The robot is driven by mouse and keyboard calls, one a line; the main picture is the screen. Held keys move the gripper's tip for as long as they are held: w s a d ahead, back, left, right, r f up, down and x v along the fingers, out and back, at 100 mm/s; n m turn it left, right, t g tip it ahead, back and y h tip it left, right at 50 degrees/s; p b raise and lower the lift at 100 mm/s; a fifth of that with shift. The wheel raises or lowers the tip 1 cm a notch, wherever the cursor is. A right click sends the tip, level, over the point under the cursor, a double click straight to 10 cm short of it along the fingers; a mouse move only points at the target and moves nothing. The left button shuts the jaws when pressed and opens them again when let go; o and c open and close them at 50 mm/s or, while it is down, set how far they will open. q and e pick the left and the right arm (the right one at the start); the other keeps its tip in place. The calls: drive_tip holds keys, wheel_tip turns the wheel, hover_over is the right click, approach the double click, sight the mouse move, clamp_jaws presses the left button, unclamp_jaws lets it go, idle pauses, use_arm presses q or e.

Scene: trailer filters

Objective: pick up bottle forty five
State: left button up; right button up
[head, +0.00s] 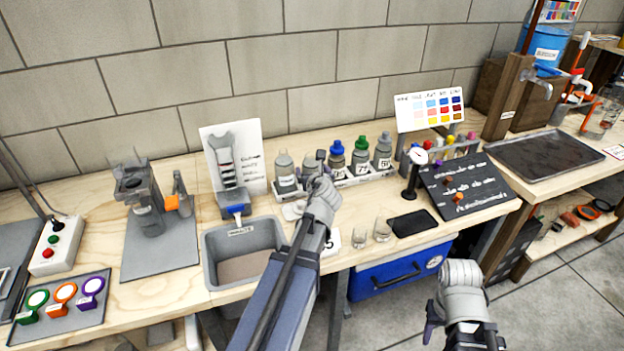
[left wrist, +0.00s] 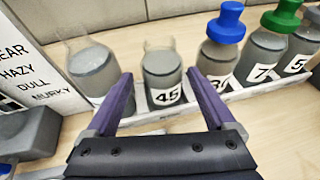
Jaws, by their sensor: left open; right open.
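Bottle forty five (left wrist: 162,78) is a clear, uncapped bottle of grey liquid with a white "45" label. It stands upright in a white rack (left wrist: 262,88), second from the left. In the head view my left gripper (head: 317,162) is at the rack and partly hides this bottle. In the left wrist view the left gripper (left wrist: 160,74) is open, its purple fingers on either side of the bottle, with gaps showing. I cannot tell how deep the fingers reach. My right gripper (head: 432,333) hangs low in front of the bench, away from the bottles; its jaws are hard to see.
An uncapped bottle (left wrist: 92,72) stands left of bottle forty five. Blue-capped (left wrist: 221,50) and green-capped (left wrist: 268,45) bottles stand to its right. A grey basin (head: 238,232), small glasses (head: 382,230) and a black slate (head: 466,186) are nearby on the bench.

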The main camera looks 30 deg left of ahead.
use_arm(q)
drive_tip(key=shift+f, duration=0.3)
drive_tip(key=shift+b+x, duration=1.55)
drive_tip(key=shift+x, duration=2.45)
drive_tip(key=shift+d, duration=0.15)
drive_tip(key=shift+c, duration=0.5)
clamp_jaws()
